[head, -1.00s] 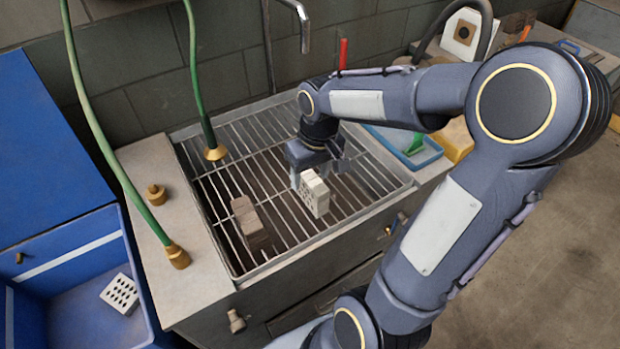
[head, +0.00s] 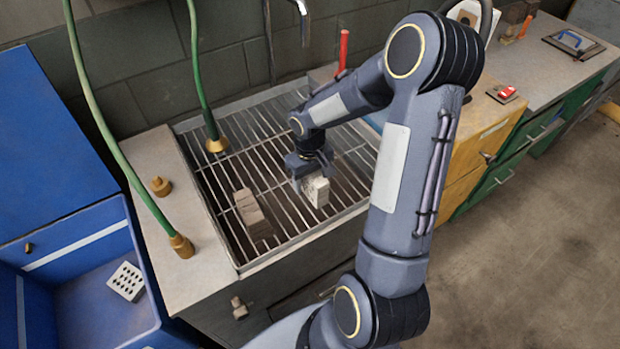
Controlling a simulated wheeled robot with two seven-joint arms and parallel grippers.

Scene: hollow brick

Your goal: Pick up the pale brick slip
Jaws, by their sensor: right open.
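A pale, off-white brick slip (head: 317,192) stands on the wire rack over the sink. Its upper part is partly hidden by my right gripper (head: 314,172), which is open and comes down over it from above. I cannot tell whether the fingers touch it. A grey-brown brick (head: 252,214) lies on the rack to its left, clear of the gripper. Another pale brick with dark holes (head: 126,281) lies in the blue bin at the lower left. My left gripper is not in view.
The wire rack (head: 225,183) has free room around the bricks. Green hoses with brass ends (head: 217,145) hang at the left and a tap (head: 302,12) stands behind. A red-handled tool (head: 343,48) stands upright at the back. The blue bin (head: 75,243) sits left of the sink.

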